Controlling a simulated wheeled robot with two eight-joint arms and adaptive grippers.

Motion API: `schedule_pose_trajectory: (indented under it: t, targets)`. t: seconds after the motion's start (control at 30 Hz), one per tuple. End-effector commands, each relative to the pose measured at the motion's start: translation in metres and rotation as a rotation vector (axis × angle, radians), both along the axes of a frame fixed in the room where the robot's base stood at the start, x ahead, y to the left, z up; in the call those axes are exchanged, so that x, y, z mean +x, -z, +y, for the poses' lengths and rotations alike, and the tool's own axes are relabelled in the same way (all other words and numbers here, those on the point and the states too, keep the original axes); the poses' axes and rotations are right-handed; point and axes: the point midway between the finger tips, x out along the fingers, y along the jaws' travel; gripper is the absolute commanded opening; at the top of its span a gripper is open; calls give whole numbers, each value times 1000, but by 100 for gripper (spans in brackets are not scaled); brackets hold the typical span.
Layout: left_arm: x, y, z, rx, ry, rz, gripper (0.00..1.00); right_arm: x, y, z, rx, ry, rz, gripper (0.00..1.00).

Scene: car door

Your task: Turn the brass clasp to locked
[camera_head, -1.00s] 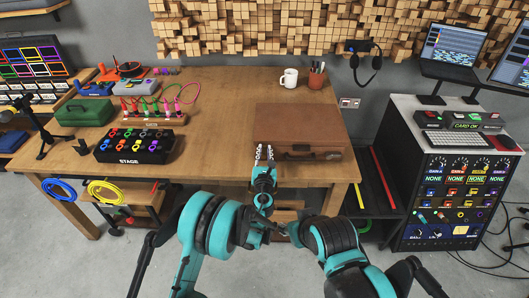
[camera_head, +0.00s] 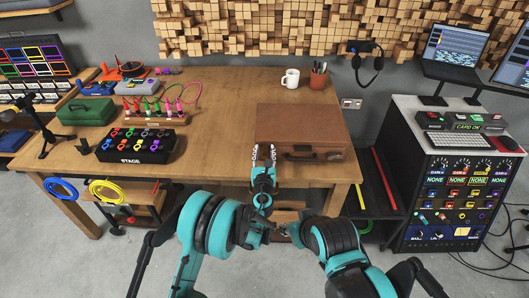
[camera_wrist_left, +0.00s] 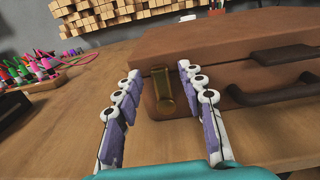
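The brass clasp (camera_wrist_left: 163,92) sits on the front face of the brown case (camera_wrist_left: 235,35), left of its dark handle, and hangs upright over the seam below the lid. My left gripper (camera_wrist_left: 158,72) is open in the left wrist view, with one finger on each side of the clasp in the picture. I see no finger clearly touching it. In the head view my left gripper (camera_head: 264,153) is at the left part of the front of the case (camera_head: 300,122), and its fingers hide the clasp. My right arm shows at the bottom, but I cannot make out its gripper.
The case lies shut on the wooden table (camera_head: 215,135), near its front edge. A black STAGE box (camera_head: 135,152) and a cable board (camera_head: 152,116) stand to the left. A white mug (camera_head: 290,78) and a pen cup (camera_head: 318,80) stand behind the case.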

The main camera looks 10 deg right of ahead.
Motion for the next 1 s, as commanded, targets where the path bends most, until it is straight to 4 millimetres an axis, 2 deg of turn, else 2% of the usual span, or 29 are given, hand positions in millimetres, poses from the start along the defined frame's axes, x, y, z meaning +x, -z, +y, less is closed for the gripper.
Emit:
schedule_pose_trajectory:
  t: [0.17, 0.6, 0.73, 1.0]
  targets:
    - [-4, 0, 1, 0, 0, 0, 40, 0, 0, 0, 0, 0, 0, 40]
    - [-66, 0, 18, 0, 0, 0, 40, 0, 0, 0, 0, 0, 0, 40]
    - [-72, 0, 19, 0, 0, 0, 40, 0, 0, 0, 0, 0, 0, 40]
    - [-73, 0, 20, 0, 0, 0, 40, 0, 0, 0, 0, 0, 0, 40]
